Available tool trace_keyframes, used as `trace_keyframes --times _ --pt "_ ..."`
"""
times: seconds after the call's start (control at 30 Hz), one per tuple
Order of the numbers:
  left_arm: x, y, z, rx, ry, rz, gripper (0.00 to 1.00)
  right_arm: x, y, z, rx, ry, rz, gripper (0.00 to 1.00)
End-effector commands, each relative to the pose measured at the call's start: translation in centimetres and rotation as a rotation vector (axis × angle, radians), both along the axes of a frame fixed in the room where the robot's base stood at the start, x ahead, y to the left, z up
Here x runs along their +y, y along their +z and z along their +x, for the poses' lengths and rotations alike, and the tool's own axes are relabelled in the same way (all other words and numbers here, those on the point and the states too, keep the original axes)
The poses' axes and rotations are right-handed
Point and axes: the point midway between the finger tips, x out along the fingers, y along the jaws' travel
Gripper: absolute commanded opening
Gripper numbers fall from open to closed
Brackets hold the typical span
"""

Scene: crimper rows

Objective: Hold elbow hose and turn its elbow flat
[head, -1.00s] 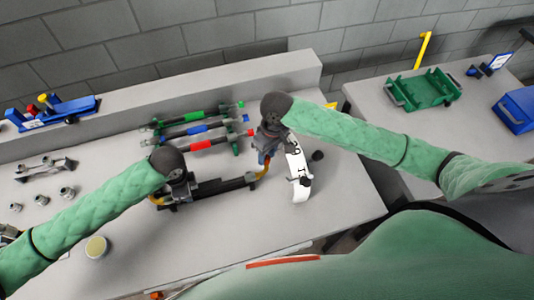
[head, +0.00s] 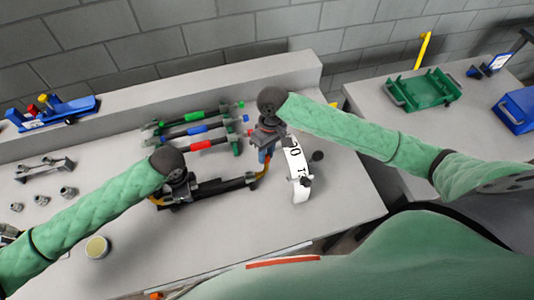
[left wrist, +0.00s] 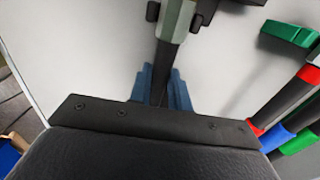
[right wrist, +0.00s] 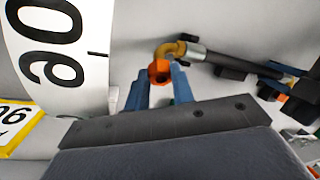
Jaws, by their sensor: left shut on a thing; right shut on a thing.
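The elbow hose (head: 215,189) is a dark hose lying across the front of the bench in the head view, with a yellow elbow (right wrist: 171,48) at its right end. A silver ferrule (right wrist: 195,52) joins the elbow to the hose. An orange hex nut (right wrist: 160,70) on the elbow's end sits between the blue fingers of my right gripper (right wrist: 160,84), which is shut on it. My left gripper (left wrist: 161,88) is shut on the dark hose near its left end, below a grey metal fitting (left wrist: 178,20). The hose's left end is partly hidden by my left wrist in the head view.
A white curved scale (head: 298,170) with black numbers stands close right of my right gripper. Behind lie several hoses (head: 195,131) with green, blue and red bands. Metal fittings (head: 42,200) and a round tin (head: 96,247) are at the left. The bench's front middle is clear.

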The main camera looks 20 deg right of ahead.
Motion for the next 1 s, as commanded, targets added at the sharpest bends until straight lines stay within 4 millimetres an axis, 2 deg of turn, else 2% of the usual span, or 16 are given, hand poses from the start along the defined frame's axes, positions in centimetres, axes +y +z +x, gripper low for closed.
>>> trace_keyframes --times 0.6,1.0 --pt "0.0 0.0 0.0 0.0 0.0 0.0 0.0 0.0 -2.4 3.3 0.493 -0.002 0.0 0.01" --pt "0.0 0.0 0.0 0.0 0.0 0.0 0.0 0.0 -3.5 4.0 0.659 0.0 0.0 0.01"
